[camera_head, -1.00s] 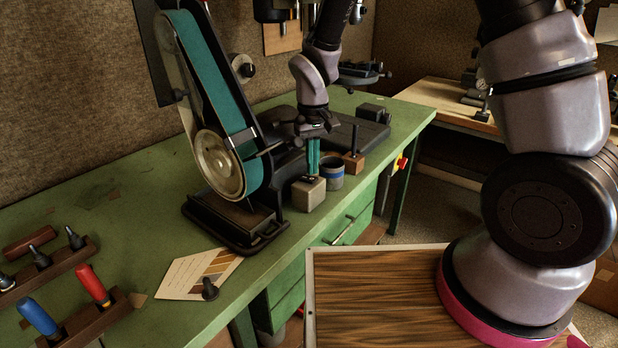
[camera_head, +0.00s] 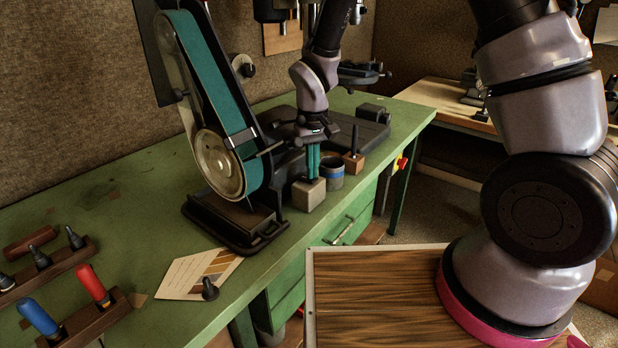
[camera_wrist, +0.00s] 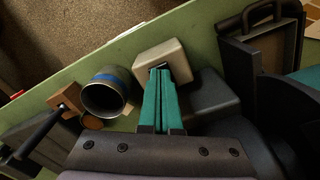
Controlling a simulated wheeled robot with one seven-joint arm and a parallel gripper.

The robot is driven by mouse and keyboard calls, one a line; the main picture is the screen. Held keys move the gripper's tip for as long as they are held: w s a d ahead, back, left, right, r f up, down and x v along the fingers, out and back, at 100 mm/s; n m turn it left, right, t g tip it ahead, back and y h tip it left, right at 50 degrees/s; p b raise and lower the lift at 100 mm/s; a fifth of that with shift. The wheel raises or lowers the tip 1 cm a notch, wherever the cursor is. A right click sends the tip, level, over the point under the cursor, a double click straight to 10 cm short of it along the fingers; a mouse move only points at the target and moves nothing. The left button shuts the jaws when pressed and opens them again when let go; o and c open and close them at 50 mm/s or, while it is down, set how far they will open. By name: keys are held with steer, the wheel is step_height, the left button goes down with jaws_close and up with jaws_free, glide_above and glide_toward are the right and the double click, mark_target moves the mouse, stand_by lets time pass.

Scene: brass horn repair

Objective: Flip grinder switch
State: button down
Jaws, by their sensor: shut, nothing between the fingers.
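The belt grinder stands on the green bench, with a teal belt (camera_head: 215,85) and a round pale wheel (camera_head: 218,163). A small grey switch box (camera_head: 308,195) sits at the right of its base, near the bench edge; it also shows in the wrist view (camera_wrist: 176,56). My gripper (camera_head: 312,176) points down with its teal fingers shut and empty. In the wrist view the fingertips (camera_wrist: 160,70) are at the dark switch spot on the box. The fingers mostly hide the switch, so I cannot tell its position or whether they touch it.
A dark can with a blue band (camera_head: 332,172) and a wooden block with a dark rod (camera_head: 353,160) stand close right of the box. The grinder's dark base (camera_head: 240,225) is to the left. The left part of the green bench (camera_head: 110,200) has clear room.

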steer(key=shift+f, duration=0.25)
steer(key=shift+r, duration=3.5)
steer(key=s+d+r+m+t+y, duration=0.1)
steer(key=d+r+m+t, duration=0.1)
steer(key=d+r, duration=0.5)
steer(key=d+r+m+t+y, duration=0.1)
steer(key=d+r+m, duration=0.1)
steer(key=d+r, duration=0.6)
steer(key=s+d+r+m+t, duration=0.4)
steer(key=s+d+r, duration=0.3)
steer(key=s+r, duration=0.4)
steer(key=shift+s+d+r+m, duration=0.15)
steer(key=shift+d+r+m, duration=0.15)
steer(key=shift+d, duration=0.1)
